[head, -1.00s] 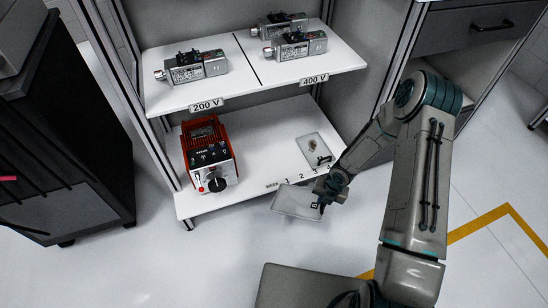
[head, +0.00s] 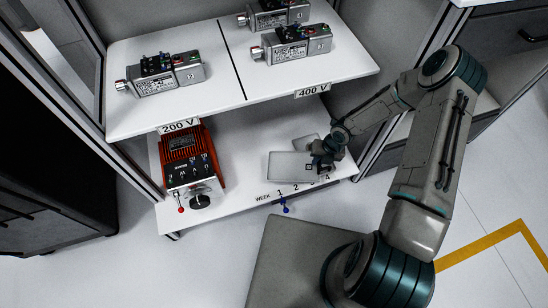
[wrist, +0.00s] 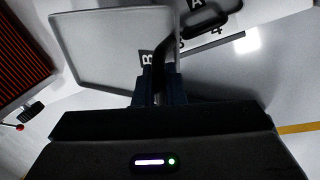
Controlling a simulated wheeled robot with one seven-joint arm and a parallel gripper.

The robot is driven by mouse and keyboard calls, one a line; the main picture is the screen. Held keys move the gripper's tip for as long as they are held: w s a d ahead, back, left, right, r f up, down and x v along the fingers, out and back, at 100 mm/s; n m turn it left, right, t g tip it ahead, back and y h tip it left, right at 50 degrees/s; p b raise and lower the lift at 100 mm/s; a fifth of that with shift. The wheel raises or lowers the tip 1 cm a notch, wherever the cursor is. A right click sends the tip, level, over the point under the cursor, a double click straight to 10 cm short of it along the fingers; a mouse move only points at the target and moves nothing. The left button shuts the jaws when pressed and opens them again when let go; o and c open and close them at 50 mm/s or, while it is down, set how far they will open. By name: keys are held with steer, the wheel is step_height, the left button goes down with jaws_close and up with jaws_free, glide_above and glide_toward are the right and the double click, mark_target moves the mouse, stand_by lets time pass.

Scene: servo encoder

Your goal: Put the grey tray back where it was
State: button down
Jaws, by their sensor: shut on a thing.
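The tray looks empty and is over the front right part of the lower shelf (head: 235,190). I cannot tell whether it touches the shelf.
A red device (head: 190,160) stands on the lower shelf's left. The upper shelf (head: 200,100), close above, bears several grey servo units (head: 160,74). Week numbers (head: 280,192) run along the lower shelf's front edge. A small blue-headed thing (head: 286,209) is at that edge.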

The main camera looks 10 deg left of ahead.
mark_target(289, 159)
steer(key=a+f+b, duration=0.1)
steer(key=a+f, duration=0.1)
steer(key=a, duration=0.1)
steer(key=w+a+f+b, duration=0.1)
steer(key=a+f, duration=0.1)
steer(key=a, duration=0.2)
steer(key=a+f+b, duration=0.2)
steer(key=a+f, duration=0.1)
steer(key=a, duration=0.1)
steer(key=shift+w+a, duration=0.1)
steer(key=shift+w, duration=0.15)
step_height(289, 159, down, 4)
steer(key=shift+r+b, duration=0.1)
steer(key=shift+b, duration=0.7)
steer(key=c, duration=1.5)
jaws_free()
steer(key=p+v, duration=0.4)
steer(key=v, duration=0.8)
steer(key=shift+r, duration=0.15)
